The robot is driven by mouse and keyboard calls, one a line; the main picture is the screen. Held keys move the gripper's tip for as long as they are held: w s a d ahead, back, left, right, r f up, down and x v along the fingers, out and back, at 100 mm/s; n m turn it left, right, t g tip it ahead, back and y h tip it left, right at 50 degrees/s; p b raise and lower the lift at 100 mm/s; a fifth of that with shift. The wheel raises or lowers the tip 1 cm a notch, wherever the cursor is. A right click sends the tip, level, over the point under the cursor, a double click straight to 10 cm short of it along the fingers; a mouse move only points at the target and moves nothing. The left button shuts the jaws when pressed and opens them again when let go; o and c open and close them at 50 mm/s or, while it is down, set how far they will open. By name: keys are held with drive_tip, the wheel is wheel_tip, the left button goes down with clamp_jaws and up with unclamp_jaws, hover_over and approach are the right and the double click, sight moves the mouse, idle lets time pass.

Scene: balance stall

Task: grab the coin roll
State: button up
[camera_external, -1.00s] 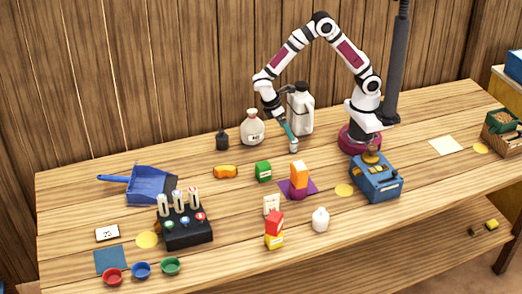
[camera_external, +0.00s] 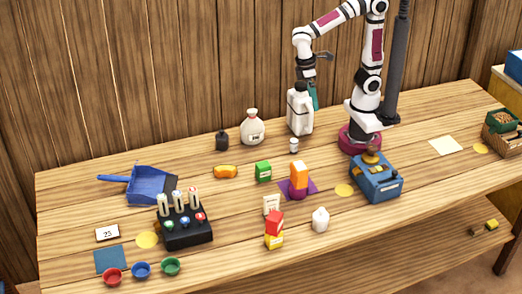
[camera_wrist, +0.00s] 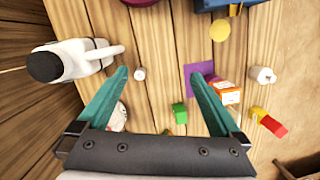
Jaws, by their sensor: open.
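A small white cylinder (camera_external: 293,145), which looks like the coin roll, stands on the table in front of the white jug (camera_external: 300,112). The cylinder also shows in the wrist view (camera_wrist: 139,74), between the lines of my two fingers and nearer the left one. My gripper (camera_external: 314,100) is raised above the table, beside and partly in front of the jug, with teal fingers pointing down. In the wrist view my gripper (camera_wrist: 160,72) has its fingers spread wide, with nothing held between them.
A blue box (camera_external: 376,184) is at right.

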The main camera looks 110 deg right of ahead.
drive_tip(key=s+a+f+m+t, duration=0.2)
drive_tip(key=s+a, duration=0.1)
drive_tip(key=s, duration=0.6)
drive_tip(key=shift+s+m+y, duration=0.25)
drive_tip(key=shift+m+y, duration=0.05)
drive_tip(key=shift+y, duration=0.1)
drive_tip(key=shift+f, duration=0.1)
drive_tip(key=c, duration=0.5)
drive_tip(key=shift+o, duration=0.2)
drive_tip(key=n+t+h, duration=0.6)
drive_tip(key=n+h, duration=0.8)
drive_tip(key=n, duration=1.4)
approach(294, 146)
drive_tip(key=shift+g, duration=0.3)
drive_tip(key=x, duration=1.1)
drive_tip(key=shift+s+d+f, duration=0.2)
drive_tip(key=shift+s+f, duration=0.05)
drive_tip(key=shift+s, duration=0.1)
drive_tip(key=shift+d, duration=0.1)
drive_tip(key=shift+c, duration=0.3)
